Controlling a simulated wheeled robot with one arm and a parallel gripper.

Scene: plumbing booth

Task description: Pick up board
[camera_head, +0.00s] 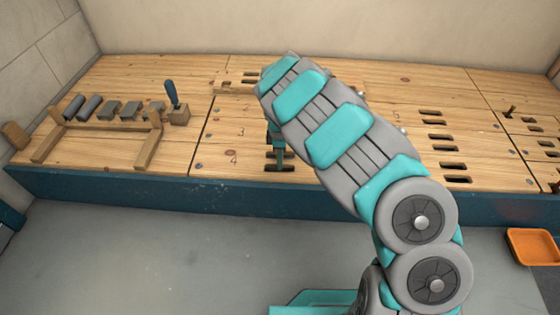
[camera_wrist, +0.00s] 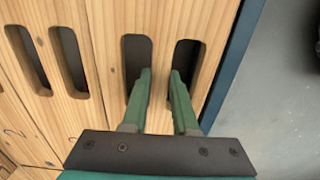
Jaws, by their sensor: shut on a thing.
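The board (camera_head: 247,166) is a light wooden panel lying flat at the front edge of the workbench top, with the number 4 near it. In the wrist view the board (camera_wrist: 216,55) has two long rounded slots side by side. My gripper (camera_wrist: 161,76) points down at it, one green finger at each slot, and is shut on the wooden strip between the slots. In the head view my gripper (camera_head: 278,158) is at the front slots, partly hidden by my arm. The fingertips inside the slots are hard to see. The board looks flat, level with its neighbours.
Left on the bench is a wooden rack (camera_head: 100,124) with several grey blocks, beside a blue-handled tool (camera_head: 171,93) in a wooden block. More slotted boards (camera_head: 440,150) lie to the right. An orange tray (camera_head: 532,248) is at the lower right. The grey floor in front is clear.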

